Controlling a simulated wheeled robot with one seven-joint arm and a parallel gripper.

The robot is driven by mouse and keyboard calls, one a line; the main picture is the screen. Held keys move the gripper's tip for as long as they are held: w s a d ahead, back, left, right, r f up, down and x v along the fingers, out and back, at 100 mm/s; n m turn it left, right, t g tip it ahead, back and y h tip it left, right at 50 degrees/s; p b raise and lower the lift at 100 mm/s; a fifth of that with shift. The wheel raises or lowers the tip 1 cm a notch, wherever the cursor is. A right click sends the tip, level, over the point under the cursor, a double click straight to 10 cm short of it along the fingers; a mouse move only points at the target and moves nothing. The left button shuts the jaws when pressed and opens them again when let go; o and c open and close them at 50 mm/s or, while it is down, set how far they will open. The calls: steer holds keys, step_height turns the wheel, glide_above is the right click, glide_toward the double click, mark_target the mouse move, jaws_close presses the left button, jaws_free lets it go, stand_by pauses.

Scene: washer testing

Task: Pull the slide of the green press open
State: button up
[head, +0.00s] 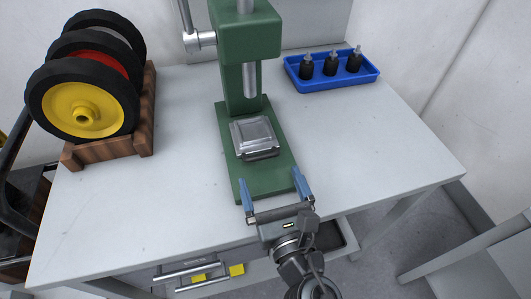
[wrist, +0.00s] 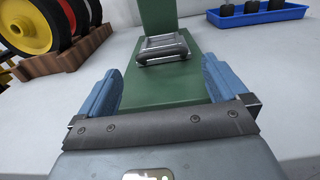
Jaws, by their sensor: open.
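The green press (head: 233,85) stands on the white table, with its ram above a green base plate. A silver metal slide (head: 254,137) with a handle bar at its front edge (head: 260,155) lies on the base under the ram. In the wrist view the slide (wrist: 163,45) shows ahead, beyond the fingers. My gripper (head: 274,192) is open and empty, its blue fingers apart over the front end of the base. In the wrist view my gripper (wrist: 162,88) has green base between its fingers, and the slide is ahead and apart from them.
A wooden rack (head: 147,112) with yellow, red and grey wheels stands at the left. A blue tray (head: 331,85) with several black bottle-like parts is at the back right. Drawers with bar handles (head: 195,270) are under the table's front edge.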

mark_target(265, 173)
steer(key=shift+p+x, duration=0.3)
steer(key=shift+x, duration=2.5)
steer(key=c, duration=1.5)
steer(key=b+v, duration=0.1)
steer(key=v, duration=0.9)
steer(key=shift+s+d, duration=0.1)
steer(key=shift+s, duration=0.2)
steer(key=o, duration=1.5)
